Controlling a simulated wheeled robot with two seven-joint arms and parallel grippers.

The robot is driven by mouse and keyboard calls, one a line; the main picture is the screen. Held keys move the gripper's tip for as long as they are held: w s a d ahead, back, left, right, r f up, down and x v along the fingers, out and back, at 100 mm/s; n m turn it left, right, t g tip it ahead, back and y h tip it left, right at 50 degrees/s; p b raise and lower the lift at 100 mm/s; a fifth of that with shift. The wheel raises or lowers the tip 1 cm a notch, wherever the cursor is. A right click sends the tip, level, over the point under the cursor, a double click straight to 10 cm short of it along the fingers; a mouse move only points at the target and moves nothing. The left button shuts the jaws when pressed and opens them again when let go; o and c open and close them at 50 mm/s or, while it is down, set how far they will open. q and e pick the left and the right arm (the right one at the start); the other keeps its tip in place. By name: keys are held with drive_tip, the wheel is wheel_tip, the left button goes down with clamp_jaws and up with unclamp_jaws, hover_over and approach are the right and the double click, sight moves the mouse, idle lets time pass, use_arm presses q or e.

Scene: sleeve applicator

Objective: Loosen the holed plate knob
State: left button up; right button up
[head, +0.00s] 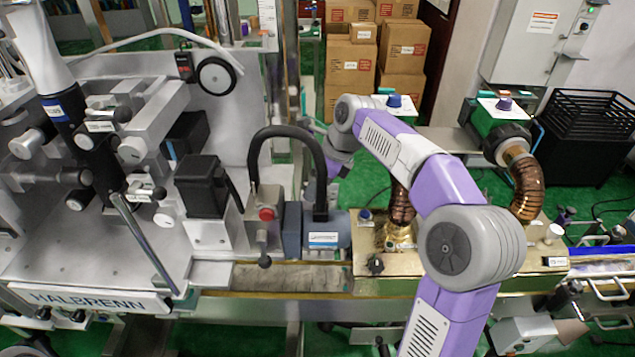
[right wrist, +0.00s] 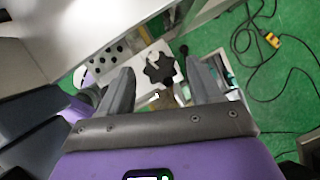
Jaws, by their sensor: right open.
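The holed plate knob (right wrist: 160,68) is a black, lobed knob in the upper middle of the right wrist view. It is beside a pale plate with several dark round holes (right wrist: 118,55). My right gripper (right wrist: 160,74) is open, with one finger on each side of the knob in the picture. I see no finger touching the knob, and how far it is beyond the fingertips is hard to tell. In the head view my right gripper (head: 326,143) is partly hidden behind my arm and the black curved hose. I cannot make out the knob there. My left gripper is not in view.
A black curved hose (head: 290,133) and a blue-grey motor block (head: 325,238) stand close to my right gripper. The large machine (head: 100,245) fills the left. Cardboard boxes (head: 350,70) are stacked behind. A black cable (right wrist: 262,80) lies on the green floor.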

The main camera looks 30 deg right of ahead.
drive_tip(key=c, duration=1)
drive_tip(key=n+p, duration=0.1)
drive_tip(key=p, duration=0.1)
drive_tip(key=n+g+p, duration=0.1)
drive_tip(key=n+p, duration=0.1)
drive_tip(key=p, duration=0.1)
drive_tip(key=n+y+p, duration=0.1)
drive_tip(key=p, duration=0.2)
drive_tip(key=shift+w+d+r+n, duration=0.15)
drive_tip(key=shift+w+r+n, duration=0.05)
drive_tip(key=shift+w+n, duration=0.1)
drive_tip(key=shift+c, duration=0.2)
drive_tip(key=shift+f+n+g+p, duration=0.15)
drive_tip(key=shift+n+g+p, duration=0.25)
drive_tip(key=shift+n+p, duration=0.55)
drive_tip(key=shift+y, duration=0.3)
drive_tip(key=o, duration=1)
drive_tip(key=shift+o, duration=0.2)
drive_tip(key=p+v, duration=0.1)
drive_tip(key=v, duration=0.6)
drive_tip(key=shift+r, duration=0.3)
